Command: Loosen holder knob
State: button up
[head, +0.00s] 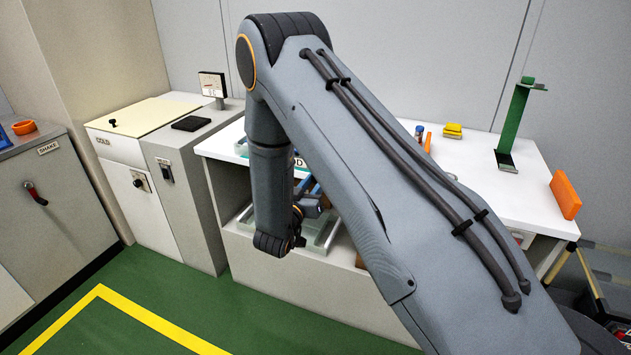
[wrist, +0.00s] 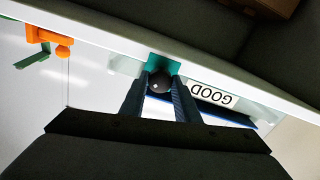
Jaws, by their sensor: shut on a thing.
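In the wrist view, a dark round knob (wrist: 158,82) sits in front of a small teal holder plate (wrist: 161,66) at the edge of the white bench. My gripper (wrist: 160,90) is shut on the knob, with one finger on each side of it. In the head view my arm covers the knob and the holder. Whether the knob has turned cannot be told.
A GOOD label (wrist: 213,94) lies right of the knob in the wrist view. An orange block (head: 565,195) and a green stand (head: 515,125) are on the bench's right. A grey cabinet (head: 190,165) stands left of the bench (head: 475,160).

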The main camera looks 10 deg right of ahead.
jog(key=n, duration=0.4)
jog(key=shift+n+p, duration=0.3)
jog(key=shift+p, duration=0.05)
jog(key=shift+n+p, duration=0.3)
jog(key=shift+n, duration=1.6)
jog(key=shift+w, duration=0.1)
jog(key=shift+r, duration=0.1)
jog(key=o, duration=1.1)
jog(key=shift+c, duration=0.2)
jog(key=b+v, duration=0.1)
jog(key=v, duration=0.6)
jog(key=shift+s+a, duration=0.25)
jog(key=shift+s, duration=0.05)
